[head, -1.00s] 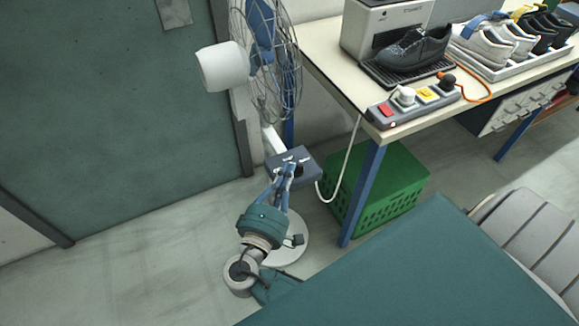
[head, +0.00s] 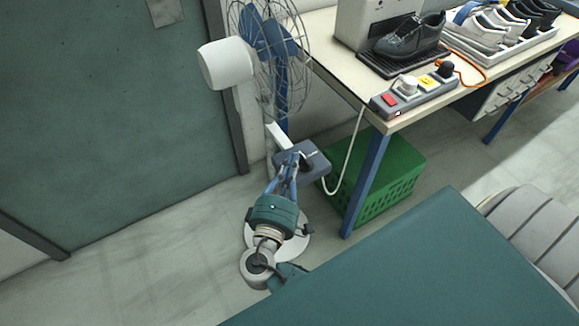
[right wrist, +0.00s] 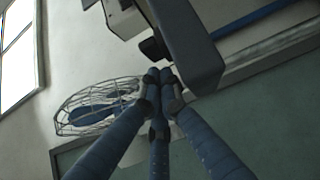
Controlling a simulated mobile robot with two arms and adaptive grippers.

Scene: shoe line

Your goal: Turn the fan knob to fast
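The pedestal fan has a white motor housing (head: 227,65) and a wire cage by the wall. Its grey-blue control box (head: 316,166) is on the post, and it also shows large in the right wrist view (right wrist: 195,45). A dark knob (right wrist: 152,49) sticks out from the box. My right gripper (head: 297,158) is at the face of the box. In the right wrist view its fingertips (right wrist: 160,76) are together, just short of the knob, with nothing visible between them. Contact with the knob cannot be told. The knob's setting marks are not readable. My left gripper is out of view.
A workbench (head: 330,60) with shoes and a power strip (head: 413,97) stands right of the fan. A green crate (head: 385,180) is under it. A white cable (head: 350,150) hangs beside the box. The floor at left is clear.

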